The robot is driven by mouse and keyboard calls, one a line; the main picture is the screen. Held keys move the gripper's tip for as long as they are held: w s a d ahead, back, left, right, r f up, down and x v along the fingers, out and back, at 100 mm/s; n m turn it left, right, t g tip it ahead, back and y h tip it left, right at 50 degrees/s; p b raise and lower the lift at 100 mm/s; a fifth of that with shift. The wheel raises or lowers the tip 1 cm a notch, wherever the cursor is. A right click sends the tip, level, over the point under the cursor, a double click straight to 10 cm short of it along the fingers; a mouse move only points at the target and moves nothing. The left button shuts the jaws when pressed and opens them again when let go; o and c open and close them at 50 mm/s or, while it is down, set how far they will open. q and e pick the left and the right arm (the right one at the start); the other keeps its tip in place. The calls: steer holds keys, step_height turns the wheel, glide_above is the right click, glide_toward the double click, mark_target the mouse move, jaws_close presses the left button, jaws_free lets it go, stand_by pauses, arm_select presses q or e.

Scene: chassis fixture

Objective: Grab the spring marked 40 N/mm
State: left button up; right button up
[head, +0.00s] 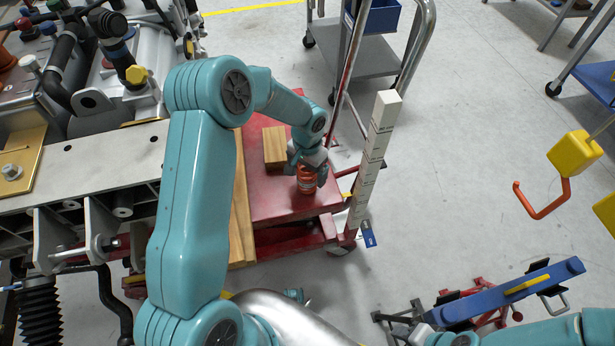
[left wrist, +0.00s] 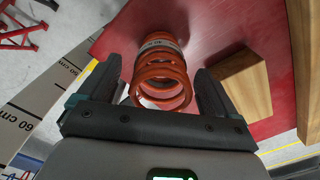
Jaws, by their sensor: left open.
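An orange coil spring (head: 307,180) stands on the red platform near its front right corner. In the left wrist view the spring (left wrist: 160,75) has a pale band near its far end with small dark marking that I cannot read for certain. My left gripper (head: 306,166) is over the spring from above. In the left wrist view the left gripper (left wrist: 162,88) is open, with one finger on each side of the spring and a visible gap to each. My right gripper is not in view; part of my right arm shows at the bottom right.
A wooden block (head: 274,146) sits close beside the spring on the red platform (head: 262,190). A tall white measuring post (head: 375,155) stands just right of it. A metal chassis (head: 90,165) fills the left side. A grey cart (head: 365,52) stands behind.

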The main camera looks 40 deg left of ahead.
arm_select(q)
steer(key=shift+f, duration=0.85)
steer(key=c, duration=1.4)
steer(key=shift+r, duration=0.1)
steer(key=shift+w+r, duration=0.1)
